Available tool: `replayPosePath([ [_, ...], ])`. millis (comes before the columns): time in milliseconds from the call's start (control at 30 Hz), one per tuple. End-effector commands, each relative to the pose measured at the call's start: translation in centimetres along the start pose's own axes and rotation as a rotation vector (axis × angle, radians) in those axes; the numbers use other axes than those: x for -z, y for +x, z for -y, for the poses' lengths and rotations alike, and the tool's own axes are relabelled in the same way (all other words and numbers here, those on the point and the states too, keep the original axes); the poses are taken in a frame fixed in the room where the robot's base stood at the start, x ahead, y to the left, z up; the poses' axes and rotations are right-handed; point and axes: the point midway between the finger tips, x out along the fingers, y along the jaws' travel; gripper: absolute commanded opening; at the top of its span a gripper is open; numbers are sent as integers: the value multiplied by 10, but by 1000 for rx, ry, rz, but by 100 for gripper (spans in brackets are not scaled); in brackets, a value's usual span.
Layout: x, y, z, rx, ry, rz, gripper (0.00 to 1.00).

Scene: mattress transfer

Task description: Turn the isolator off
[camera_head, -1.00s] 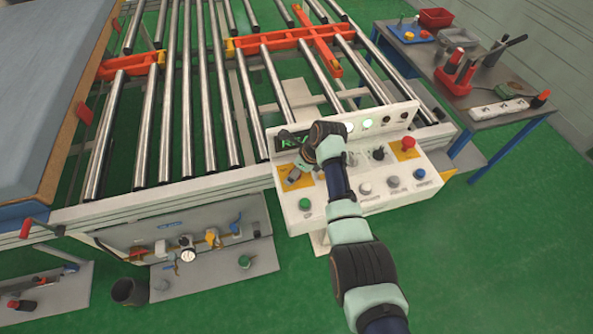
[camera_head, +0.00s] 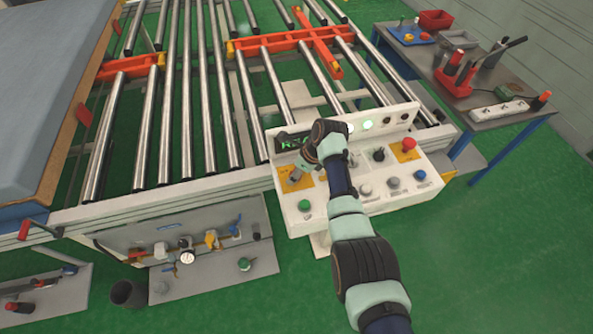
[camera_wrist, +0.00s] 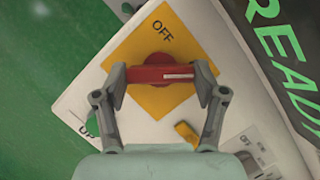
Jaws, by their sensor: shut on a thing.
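The isolator is a red rotary handle (camera_wrist: 150,74) with a white line on its right half, on a square yellow plate (camera_wrist: 135,45) marked OFF. In the wrist view the handle lies nearly level and the plate is tilted, so the handle is at an angle to the plate's edges. My gripper (camera_wrist: 161,74) is shut on the handle, one finger at each end. In the head view my gripper (camera_head: 295,177) is over the left part of the white control panel (camera_head: 330,209), where it mostly hides the isolator.
A green button (camera_head: 304,205) is left of and below the isolator. A red emergency button (camera_head: 409,144), a blue button (camera_head: 420,175) and other controls are to the right. A lit READY display (camera_wrist: 280,45) stands close behind. The roller conveyor (camera_head: 187,100) is beyond.

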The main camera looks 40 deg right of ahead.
Motion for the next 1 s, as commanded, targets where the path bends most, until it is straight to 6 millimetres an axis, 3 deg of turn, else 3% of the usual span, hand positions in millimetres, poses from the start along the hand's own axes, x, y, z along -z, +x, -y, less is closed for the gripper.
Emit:
replayPosePath([
  [600, 2, 7, 3, -167, -406, 2, 36],
  [1000, 0, 1, 3, -212, -513, 1, 36],
])
